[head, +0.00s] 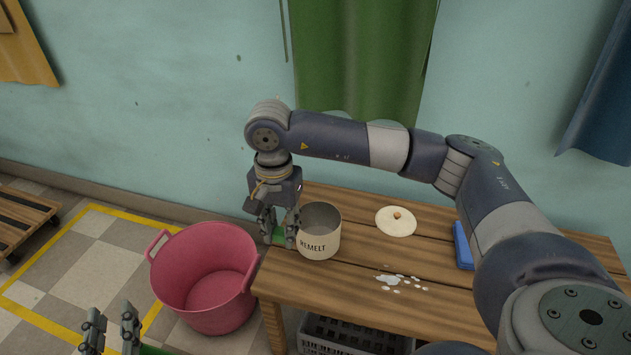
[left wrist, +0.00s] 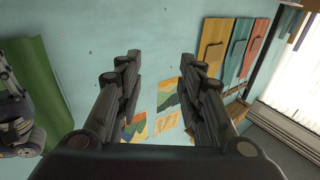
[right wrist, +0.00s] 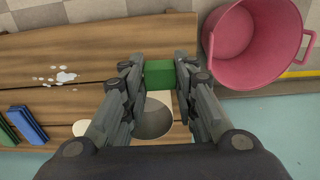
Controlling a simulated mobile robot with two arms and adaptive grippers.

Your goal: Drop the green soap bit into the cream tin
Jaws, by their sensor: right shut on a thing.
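The green soap bit (right wrist: 159,74) is held between the fingertips of my right gripper (head: 279,232), which points down. In the head view the bit (head: 278,238) shows partly behind the fingers. The cream tin (head: 318,245), marked REMELT, stands upright and open on the table, just right of the gripper. In the right wrist view the bit is beside the tin's opening (right wrist: 154,120), not over it. Whether bit and tin touch I cannot tell. My left gripper (head: 111,326) is open and empty, low at the left; it also shows in the left wrist view (left wrist: 160,68).
The wooden table (head: 350,285) carries a pale round disc (head: 396,222) with a brown bit on it, white flakes (head: 400,283) and a blue block (head: 462,245). A pink tub (head: 205,275) stands on the floor left of the table. A grey crate (head: 350,338) is under it.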

